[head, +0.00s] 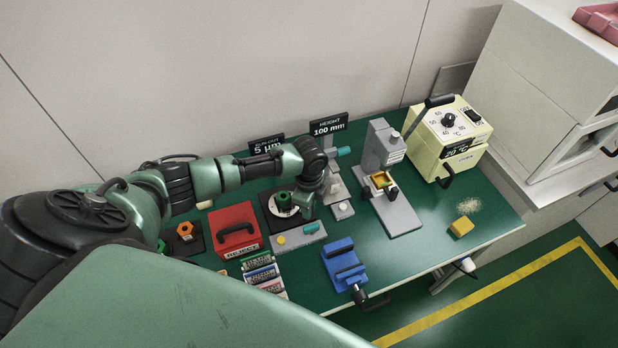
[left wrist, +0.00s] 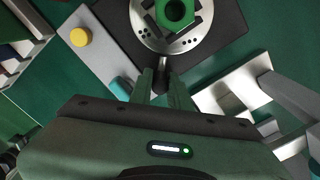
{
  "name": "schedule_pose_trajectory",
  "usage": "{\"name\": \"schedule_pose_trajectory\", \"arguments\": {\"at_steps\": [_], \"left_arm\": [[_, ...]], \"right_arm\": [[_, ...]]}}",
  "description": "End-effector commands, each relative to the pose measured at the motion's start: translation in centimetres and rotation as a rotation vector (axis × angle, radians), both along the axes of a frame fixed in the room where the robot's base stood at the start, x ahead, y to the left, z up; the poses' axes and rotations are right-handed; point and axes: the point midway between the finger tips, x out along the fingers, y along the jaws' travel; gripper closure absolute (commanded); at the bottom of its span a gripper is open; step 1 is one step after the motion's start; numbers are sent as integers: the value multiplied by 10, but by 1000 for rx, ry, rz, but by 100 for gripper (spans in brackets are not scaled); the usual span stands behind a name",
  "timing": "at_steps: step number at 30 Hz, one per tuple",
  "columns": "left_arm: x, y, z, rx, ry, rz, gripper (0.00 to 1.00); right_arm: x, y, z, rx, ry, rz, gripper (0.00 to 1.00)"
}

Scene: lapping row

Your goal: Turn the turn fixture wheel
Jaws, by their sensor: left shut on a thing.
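The turn fixture wheel is a silver disc (left wrist: 141,32) on a dark square base (left wrist: 226,18); a green hex nut (left wrist: 174,12) sits at its middle. In the head view the disc (head: 284,212) lies mid-table, partly hidden by my left arm. My left gripper (left wrist: 161,82) is shut on a short black handle (left wrist: 162,63) at the wheel's near rim, in the left wrist view. In the head view this gripper (head: 303,201) reaches down to the wheel's right side. My right gripper is not in view.
A red reject box (head: 236,226) and a grey panel with a yellow button (head: 298,238) are close by. A grey press (head: 400,212), a cream heater unit (head: 449,133) and a blue vise (head: 344,265) stand to the right.

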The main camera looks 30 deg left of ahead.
Motion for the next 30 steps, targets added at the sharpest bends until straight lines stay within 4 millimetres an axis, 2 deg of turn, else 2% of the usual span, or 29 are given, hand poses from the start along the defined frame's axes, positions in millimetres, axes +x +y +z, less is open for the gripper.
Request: {"name": "schedule_pose_trajectory", "arguments": {"at_steps": [9, 10, 12, 23, 26, 30], "left_arm": [[1, -1, 1, -3, -2, 0, 100], [1, -1, 1, -2, -2, 0, 80], [1, 0, 1, -2, -2, 0, 60], [1, 0, 3, -1, -1, 0, 60], [1, 0, 13, 0, -4, 0, 60], [1, 0, 37, -1, -5, -2, 60]], "right_arm": [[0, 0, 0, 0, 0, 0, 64], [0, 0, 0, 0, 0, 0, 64], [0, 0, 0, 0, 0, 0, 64], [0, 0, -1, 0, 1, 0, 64], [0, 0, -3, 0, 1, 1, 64], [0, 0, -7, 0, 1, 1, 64]]}}
